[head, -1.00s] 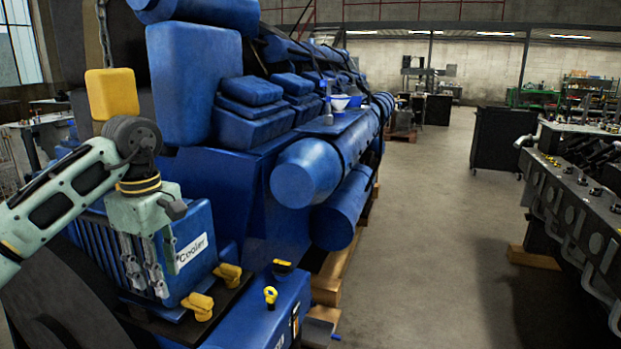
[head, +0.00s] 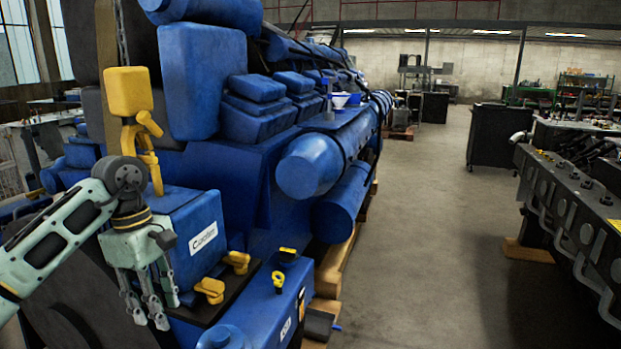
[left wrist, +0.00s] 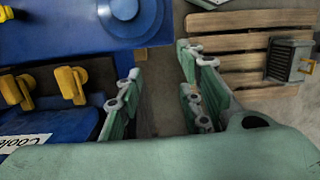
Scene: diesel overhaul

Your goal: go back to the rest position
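My left gripper (head: 152,305) hangs fingers down in the head view, in front of the blue cooler box (head: 192,235) with its white label. Its fingers are apart with nothing between them. In the left wrist view the left gripper (left wrist: 160,95) also shows open and empty, with bare floor seen between the fingers. My right gripper is in neither view.
The big blue diesel engine (head: 250,165) fills the left and middle. A yellow hook block (head: 128,92) hangs above the cooler. Yellow clamps (head: 210,290) sit beside the cooler. A wooden pallet (left wrist: 235,55) lies below. A dark engine block (head: 570,205) stands at right; the aisle floor (head: 430,230) is clear.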

